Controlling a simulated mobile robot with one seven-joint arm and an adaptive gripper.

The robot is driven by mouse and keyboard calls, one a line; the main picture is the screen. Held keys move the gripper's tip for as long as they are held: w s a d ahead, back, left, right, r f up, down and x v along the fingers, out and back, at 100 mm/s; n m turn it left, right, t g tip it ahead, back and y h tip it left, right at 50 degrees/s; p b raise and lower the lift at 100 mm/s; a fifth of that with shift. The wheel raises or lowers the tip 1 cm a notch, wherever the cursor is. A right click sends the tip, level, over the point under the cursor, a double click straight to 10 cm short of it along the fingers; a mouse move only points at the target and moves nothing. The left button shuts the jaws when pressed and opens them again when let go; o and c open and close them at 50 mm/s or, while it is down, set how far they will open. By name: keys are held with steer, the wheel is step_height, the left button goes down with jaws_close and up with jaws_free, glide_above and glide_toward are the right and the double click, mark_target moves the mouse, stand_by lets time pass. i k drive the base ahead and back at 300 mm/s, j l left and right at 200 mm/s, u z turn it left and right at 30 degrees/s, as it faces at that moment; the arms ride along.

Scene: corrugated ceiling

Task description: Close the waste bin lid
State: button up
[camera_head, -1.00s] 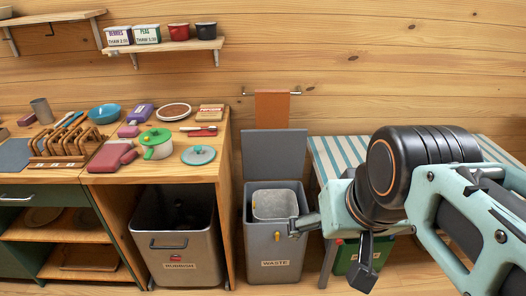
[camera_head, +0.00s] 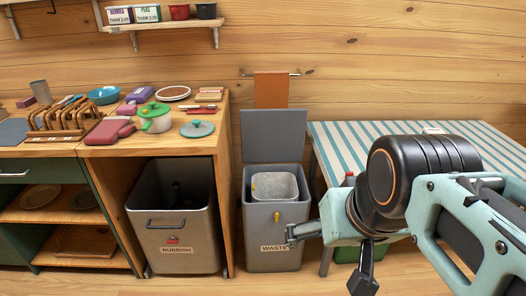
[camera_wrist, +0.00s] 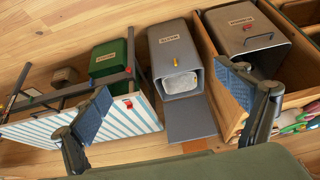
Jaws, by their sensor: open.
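The grey waste bin (camera_head: 273,240) stands on the floor between the wooden counter and the striped table. Its flat grey lid (camera_head: 274,136) stands upright at the back, so the bin is open. A lighter grey inner bucket (camera_head: 275,186) shows inside, and a yellow catch is on the front. My gripper (camera_head: 330,258) is to the right of the bin, with one finger near its right front edge; contact cannot be told. In the wrist view the bin (camera_wrist: 173,50) and its lid (camera_wrist: 190,119) lie between my two spread, empty fingers (camera_wrist: 168,103).
The rubbish bin (camera_head: 175,222) sits under the wooden counter (camera_head: 221,150) at left. The striped table (camera_head: 335,150) stands to the right, with a green bin (camera_wrist: 108,60) beneath it. A brown towel (camera_head: 271,90) hangs on a wall rail above the lid.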

mark_target(271, 135)
steer(key=i+j, duration=0.1)
steer(key=i, duration=0.9)
